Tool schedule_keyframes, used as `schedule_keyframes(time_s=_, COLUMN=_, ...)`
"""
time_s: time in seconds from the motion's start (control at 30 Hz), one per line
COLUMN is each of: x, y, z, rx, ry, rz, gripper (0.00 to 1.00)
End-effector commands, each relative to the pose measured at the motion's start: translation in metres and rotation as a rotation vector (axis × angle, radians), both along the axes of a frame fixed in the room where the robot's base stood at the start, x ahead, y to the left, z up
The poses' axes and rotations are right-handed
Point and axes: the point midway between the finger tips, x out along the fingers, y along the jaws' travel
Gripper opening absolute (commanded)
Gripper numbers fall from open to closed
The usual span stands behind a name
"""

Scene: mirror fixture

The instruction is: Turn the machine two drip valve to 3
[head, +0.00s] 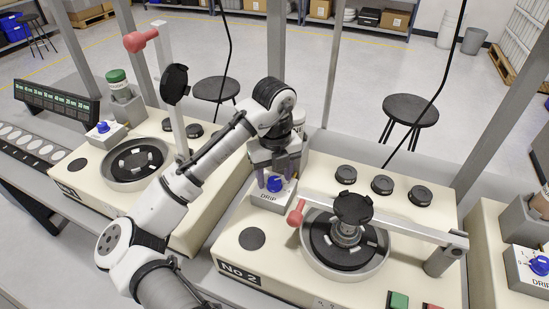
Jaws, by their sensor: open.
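Machine two (262,273), labelled "No 2", is the cream bench unit right of centre. Its drip valve is a blue knob (275,184) on a small white box marked "DRIP" (268,197) at the unit's back left corner. My gripper (275,179) points down over this knob from above, with its purple-grey fingers on either side of it. The jaws are open. I cannot tell whether the fingers touch the knob. The knob's pointer and the scale numbers are too small or hidden to read.
A swing arm with a red handle (296,212) lies across machine two's round bowl (373,272), close right of the drip box. A metal post (276,45) stands behind my gripper. Machine one (75,178) is at left with its own blue knob (103,127). Another drip box (531,268) is at far right.

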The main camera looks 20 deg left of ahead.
Motion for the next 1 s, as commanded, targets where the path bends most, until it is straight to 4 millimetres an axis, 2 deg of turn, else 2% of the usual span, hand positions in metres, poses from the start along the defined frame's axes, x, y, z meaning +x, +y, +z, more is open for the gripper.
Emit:
schedule_keyframes(time_s=0.17, x=0.001, y=0.0, z=0.024, rx=0.005, ry=-0.002, rz=0.001, gripper=0.52)
schedule_keyframes(time_s=0.6, x=0.0, y=0.0, z=0.109, rx=0.005, ry=-0.004, rz=0.001, gripper=0.52)
schedule_keyframes(time_s=0.8, x=0.0, y=0.0, z=0.129, rx=0.002, ry=-0.001, rz=0.001, gripper=0.52)
schedule_keyframes(time_s=1.0, x=0.0, y=0.0, z=0.134, rx=0.001, ry=-0.001, rz=0.0, gripper=0.52)
